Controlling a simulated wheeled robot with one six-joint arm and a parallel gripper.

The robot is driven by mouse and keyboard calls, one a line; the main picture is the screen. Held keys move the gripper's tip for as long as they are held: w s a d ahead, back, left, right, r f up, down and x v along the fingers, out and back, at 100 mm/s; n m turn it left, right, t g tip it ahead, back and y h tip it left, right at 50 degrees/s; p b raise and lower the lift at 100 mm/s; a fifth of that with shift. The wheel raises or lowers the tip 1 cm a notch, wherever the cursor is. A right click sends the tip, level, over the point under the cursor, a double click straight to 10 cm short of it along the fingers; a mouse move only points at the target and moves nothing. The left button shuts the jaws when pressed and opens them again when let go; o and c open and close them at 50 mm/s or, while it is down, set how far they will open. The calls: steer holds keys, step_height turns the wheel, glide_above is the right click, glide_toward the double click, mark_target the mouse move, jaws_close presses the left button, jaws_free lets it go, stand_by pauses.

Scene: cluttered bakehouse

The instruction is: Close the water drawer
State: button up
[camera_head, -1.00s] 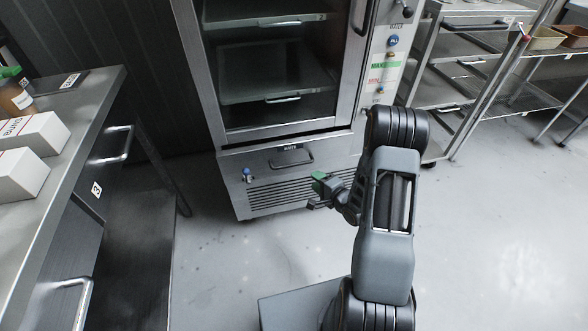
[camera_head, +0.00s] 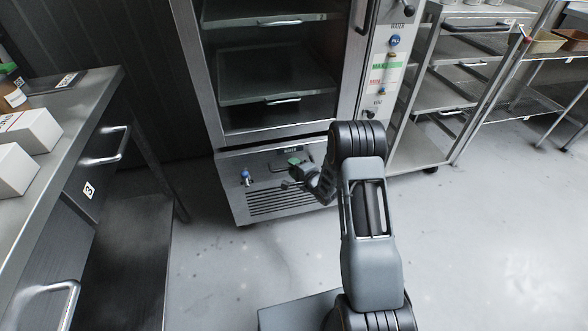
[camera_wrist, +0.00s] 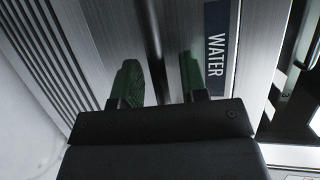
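The water drawer (camera_head: 262,160) is the metal front at the bottom of the glass-doored cabinet, under a small WATER label (camera_head: 290,150). Its bar handle is partly hidden behind my gripper (camera_head: 296,167). In the wrist view, the WATER label (camera_wrist: 215,50) is right of my gripper (camera_wrist: 160,82). The two green fingers are apart. A dark bar (camera_wrist: 152,40), which looks like the handle, runs between them; contact cannot be told. I cannot tell how far the drawer stands out from the cabinet.
A blue knob (camera_head: 245,175) and a slotted grille (camera_head: 285,202) are on the cabinet's lower front. A steel counter (camera_head: 75,115) with boxes stands at left. A wheeled rack (camera_head: 440,100) stands at right. The grey floor (camera_head: 480,230) in front is clear.

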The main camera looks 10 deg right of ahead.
steer(key=shift+c, duration=0.2)
jaws_close()
stand_by(0.3)
steer(key=shift+w+a, duration=0.1)
